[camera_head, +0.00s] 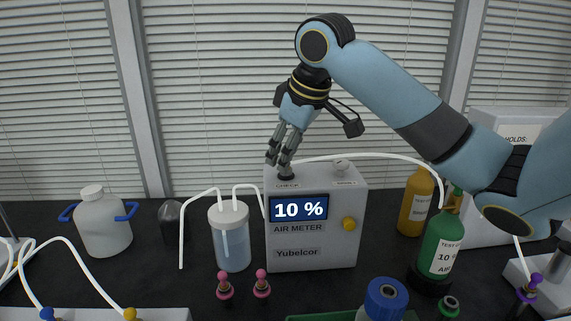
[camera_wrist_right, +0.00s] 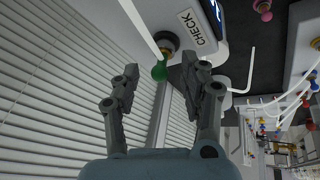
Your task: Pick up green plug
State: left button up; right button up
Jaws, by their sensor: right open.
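The green plug (camera_wrist_right: 159,71) shows in the right wrist view as a small green ball beside the port marked CHECK, where a white tube ends close by. My right gripper (camera_wrist_right: 152,72) is open, with the plug in view between its fingertips; whether they touch it I cannot tell. In the head view my right gripper (camera_head: 280,155) points down just above the dark CHECK port (camera_head: 286,174) on top of the grey air meter (camera_head: 312,238). There the fingers hide the plug. My left gripper is not in view.
The meter reads 10 %. A clear water jar (camera_head: 230,240) stands left of it, with two pink plugs (camera_head: 243,286) in front. A green bottle (camera_head: 440,245) and an orange bottle (camera_head: 413,205) stand right. A white tube (camera_head: 390,160) arches behind the gripper toward the bottles.

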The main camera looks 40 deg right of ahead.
jog(key=shift+w+f, duration=0.1)
jog(key=shift+f, duration=0.1)
grip_shut()
jog(key=shift+r, duration=0.15)
dwell(0.3)
